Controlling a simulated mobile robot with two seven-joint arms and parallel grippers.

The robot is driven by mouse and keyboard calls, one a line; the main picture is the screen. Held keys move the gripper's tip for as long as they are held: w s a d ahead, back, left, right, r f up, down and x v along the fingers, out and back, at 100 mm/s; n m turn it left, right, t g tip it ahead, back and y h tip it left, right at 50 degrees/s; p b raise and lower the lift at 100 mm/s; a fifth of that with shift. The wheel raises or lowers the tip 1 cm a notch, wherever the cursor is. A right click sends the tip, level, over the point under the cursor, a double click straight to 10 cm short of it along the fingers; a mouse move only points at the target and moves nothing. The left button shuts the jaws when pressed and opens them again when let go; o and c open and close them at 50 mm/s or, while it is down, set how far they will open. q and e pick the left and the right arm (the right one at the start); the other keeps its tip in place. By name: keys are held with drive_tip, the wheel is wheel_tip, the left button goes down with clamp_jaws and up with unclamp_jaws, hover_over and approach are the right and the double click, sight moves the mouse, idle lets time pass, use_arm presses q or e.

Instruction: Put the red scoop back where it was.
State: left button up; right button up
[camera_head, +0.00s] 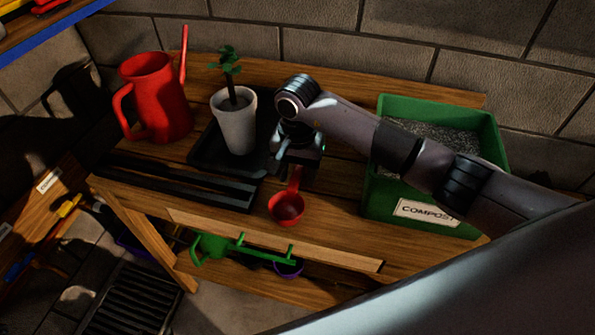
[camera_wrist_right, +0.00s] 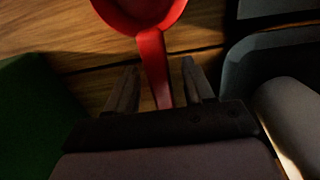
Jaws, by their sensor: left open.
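The red scoop (camera_head: 286,208) is at the front part of the wooden bench, its bowl toward the front edge and its handle running back under my right gripper (camera_head: 297,168). In the right wrist view the scoop's bowl (camera_wrist_right: 140,12) is at the top and its red handle runs down between the two fingers. My right gripper (camera_wrist_right: 158,78) is open, with a visible gap on each side of the handle. A green hook strip (camera_head: 265,253) shows below the bench's front edge, with a purple scoop (camera_head: 288,269) at its right part. My left gripper is not in view.
A green compost bin (camera_head: 376,205) stands right of the gripper, beneath my right forearm. A potted plant (camera_head: 236,122) stands on a black tray (camera_head: 206,152) to the left. A red watering can (camera_head: 155,98) is at the back left. Bare bench lies right of the scoop.

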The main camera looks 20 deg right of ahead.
sight(298, 173)
drive_tip(key=shift+r, duration=0.3)
wheel_tip(298, 173, up, 12)
drive_tip(key=b, duration=0.1)
drive_tip(key=shift+f, duration=0.15)
drive_tip(key=shift+s, duration=0.15)
idle(0.4)
